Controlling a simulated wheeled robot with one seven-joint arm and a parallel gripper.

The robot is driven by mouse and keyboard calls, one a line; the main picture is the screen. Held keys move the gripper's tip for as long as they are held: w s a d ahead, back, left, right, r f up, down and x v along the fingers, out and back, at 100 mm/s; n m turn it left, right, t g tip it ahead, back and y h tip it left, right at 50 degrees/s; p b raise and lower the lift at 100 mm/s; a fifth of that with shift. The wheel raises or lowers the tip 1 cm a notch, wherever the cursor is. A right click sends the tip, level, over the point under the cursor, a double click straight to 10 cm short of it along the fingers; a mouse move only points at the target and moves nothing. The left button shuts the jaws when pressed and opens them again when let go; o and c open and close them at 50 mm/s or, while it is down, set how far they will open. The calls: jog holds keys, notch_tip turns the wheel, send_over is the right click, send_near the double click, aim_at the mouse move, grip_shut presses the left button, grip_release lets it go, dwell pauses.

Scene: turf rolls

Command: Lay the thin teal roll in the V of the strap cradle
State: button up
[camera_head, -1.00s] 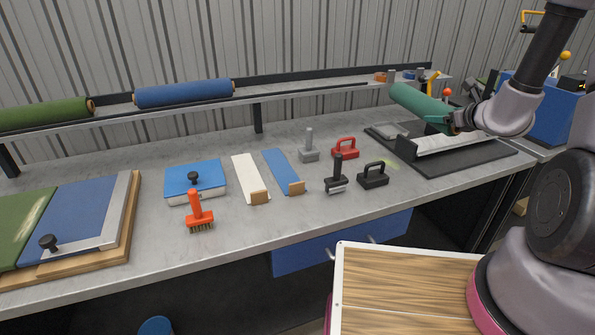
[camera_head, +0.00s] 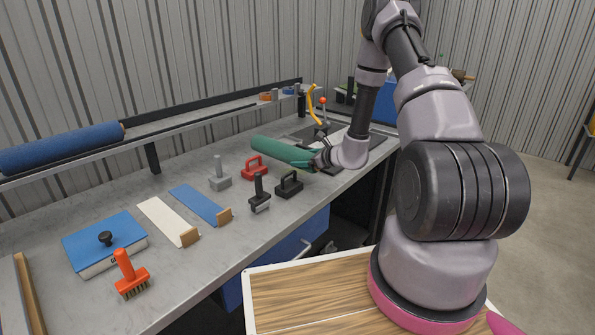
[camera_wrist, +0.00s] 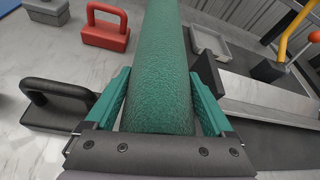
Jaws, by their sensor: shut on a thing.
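The thin teal roll (camera_head: 278,151) is held level above the bench, its free end pointing left in the head view. My gripper (camera_head: 318,160) is shut around the roll near its right end. In the wrist view the roll (camera_wrist: 165,40) runs straight away between the two teal fingers (camera_wrist: 158,90). The strap cradle, with a pale strap (camera_wrist: 262,95) and dark end blocks, stands on a dark mat to the right of the roll in the wrist view. The roll is apart from the strap. My arm and the roll partly hide the cradle in the head view.
A red-handled block (camera_head: 255,167) and a black-handled block (camera_head: 289,184) stand close to the roll. A grey tray (camera_wrist: 212,42) and a yellow lever (camera_wrist: 297,35) lie beyond the cradle. A blue roll (camera_head: 62,147) rests on the back rail.

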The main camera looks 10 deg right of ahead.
jog(key=shift+f, duration=1.9)
jog(key=shift+f, duration=0.15)
jog(key=o, duration=1.6)
jog(key=shift+c, duration=0.2)
